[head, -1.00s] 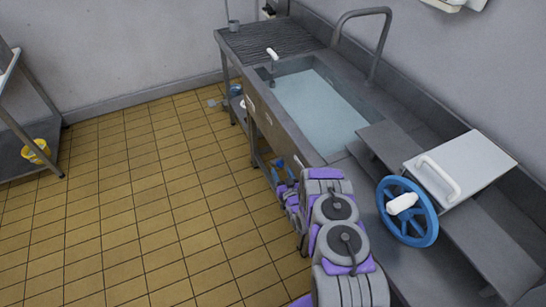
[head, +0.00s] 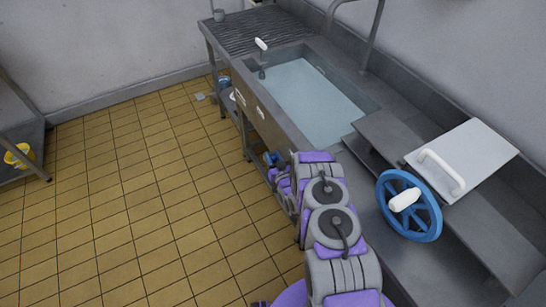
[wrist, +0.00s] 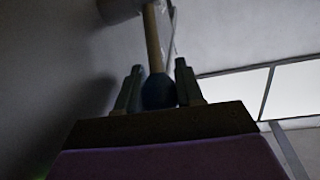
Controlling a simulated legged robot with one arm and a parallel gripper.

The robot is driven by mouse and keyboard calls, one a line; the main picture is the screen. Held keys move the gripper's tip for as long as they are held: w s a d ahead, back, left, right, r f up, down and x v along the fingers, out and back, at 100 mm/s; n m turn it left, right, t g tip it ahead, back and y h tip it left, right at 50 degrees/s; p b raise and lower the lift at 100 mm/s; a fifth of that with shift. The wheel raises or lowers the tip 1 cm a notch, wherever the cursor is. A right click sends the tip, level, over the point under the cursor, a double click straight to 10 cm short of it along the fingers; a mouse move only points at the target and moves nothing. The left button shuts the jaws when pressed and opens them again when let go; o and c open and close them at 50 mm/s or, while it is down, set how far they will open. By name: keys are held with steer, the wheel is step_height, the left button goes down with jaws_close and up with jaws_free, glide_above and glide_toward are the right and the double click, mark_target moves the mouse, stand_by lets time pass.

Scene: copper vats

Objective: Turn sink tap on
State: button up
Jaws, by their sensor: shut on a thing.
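The steel sink (head: 268,122) holds pale water and runs along the right side of the head view. A tall grey spout (head: 372,45) arches behind it, cut by the top edge of the picture. In the wrist view, my gripper (wrist: 158,88) is shut on a dark blue knob (wrist: 158,92), one finger on each side. A tan stem (wrist: 153,40) rises from the knob to a grey cylinder. In the head view, a small blue part (head: 271,158) shows at the arm's far end, low by the sink's front. My fingers are not clear there.
A white-handled lever (head: 261,44) stands at the sink's far end. A blue wheel (head: 425,220) with a white handle and a white lidded panel (head: 475,150) are on the right. A yellow bucket (head: 20,156) sits on a left shelf.

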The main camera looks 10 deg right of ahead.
jaws_close()
